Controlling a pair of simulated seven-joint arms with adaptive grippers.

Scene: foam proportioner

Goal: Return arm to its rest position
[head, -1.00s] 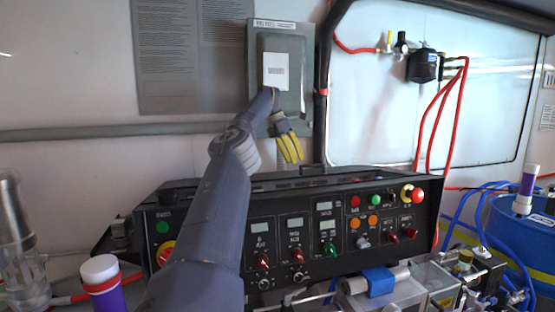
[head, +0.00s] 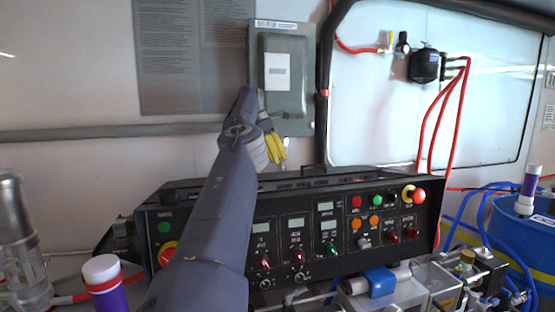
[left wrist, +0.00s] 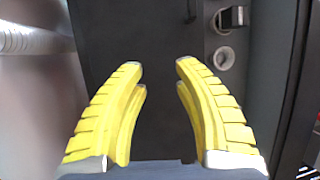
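My left arm rises from the bottom of the head view. Its yellow-fingered left gripper (head: 277,149) is in front of the wall, just below the grey electrical box (head: 288,102) and above the back of the black control panel (head: 320,208). In the left wrist view the left gripper (left wrist: 160,75) has its two yellow fingers spread wide with nothing between them. A dark surface lies beyond the fingers. My right gripper is in neither view.
A purple bottle with a white cap (head: 106,281) stands at the lower left, near a clear metal-topped container (head: 20,250). Blue hoses and a blue drum (head: 527,232) are at the right. Red hoses (head: 447,105) hang from a black wall unit (head: 424,65).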

